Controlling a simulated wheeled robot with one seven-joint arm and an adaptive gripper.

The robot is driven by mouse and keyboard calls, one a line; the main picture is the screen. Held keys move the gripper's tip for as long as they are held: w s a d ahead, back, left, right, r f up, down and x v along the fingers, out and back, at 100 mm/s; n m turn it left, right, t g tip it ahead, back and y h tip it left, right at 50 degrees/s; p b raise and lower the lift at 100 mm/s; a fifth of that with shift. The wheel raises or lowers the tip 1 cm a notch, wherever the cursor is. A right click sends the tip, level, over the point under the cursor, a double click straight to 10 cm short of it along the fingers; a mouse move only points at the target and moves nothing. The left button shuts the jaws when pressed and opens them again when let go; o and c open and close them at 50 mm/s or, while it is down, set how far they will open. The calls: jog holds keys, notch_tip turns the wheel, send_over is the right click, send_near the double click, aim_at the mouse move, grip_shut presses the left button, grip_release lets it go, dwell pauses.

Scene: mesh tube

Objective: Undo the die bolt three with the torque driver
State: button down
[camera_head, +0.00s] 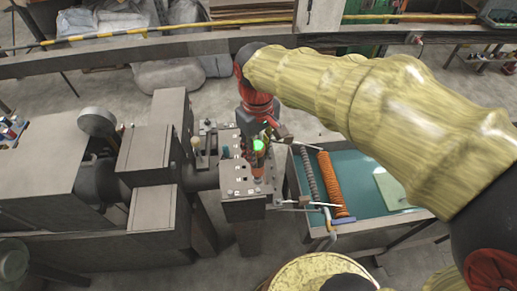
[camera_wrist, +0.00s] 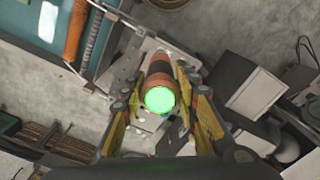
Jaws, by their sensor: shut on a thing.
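My gripper (camera_wrist: 160,84) is shut on the torque driver (camera_wrist: 161,66). The driver has an orange and dark body, and its round end glows green toward the wrist camera. In the head view the driver shows as a green-lit, orange tool (camera_head: 258,147) below my gripper, over the front of the grey die head (camera_head: 241,186). The die head is a blocky metal unit with small bolts on its faces. The driver's far tip and die bolt three cannot be made out, so I cannot tell whether they touch.
The grey extruder machine (camera_head: 150,150) stands left of the die head. On the right is a teal water tank (camera_head: 360,168) with an orange corrugated tube (camera_head: 333,184) and a dark coil (camera_head: 309,175). A yellow round lid (camera_head: 315,274) is at the bottom.

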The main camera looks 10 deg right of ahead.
aim_at(259, 166)
jog(key=shift+f+b, duration=1.9)
jog(key=shift+f, duration=1.65)
jog(key=shift+s, duration=0.15)
dwell(0.6)
jog(key=shift+r, duration=0.1)
jog(key=shift+r+p, duration=0.45)
jog(key=shift+r, duration=0.2)
jog(key=shift+r+p, duration=1.55)
jog(key=shift+r, duration=0.95)
jog(key=shift+a, duration=0.15)
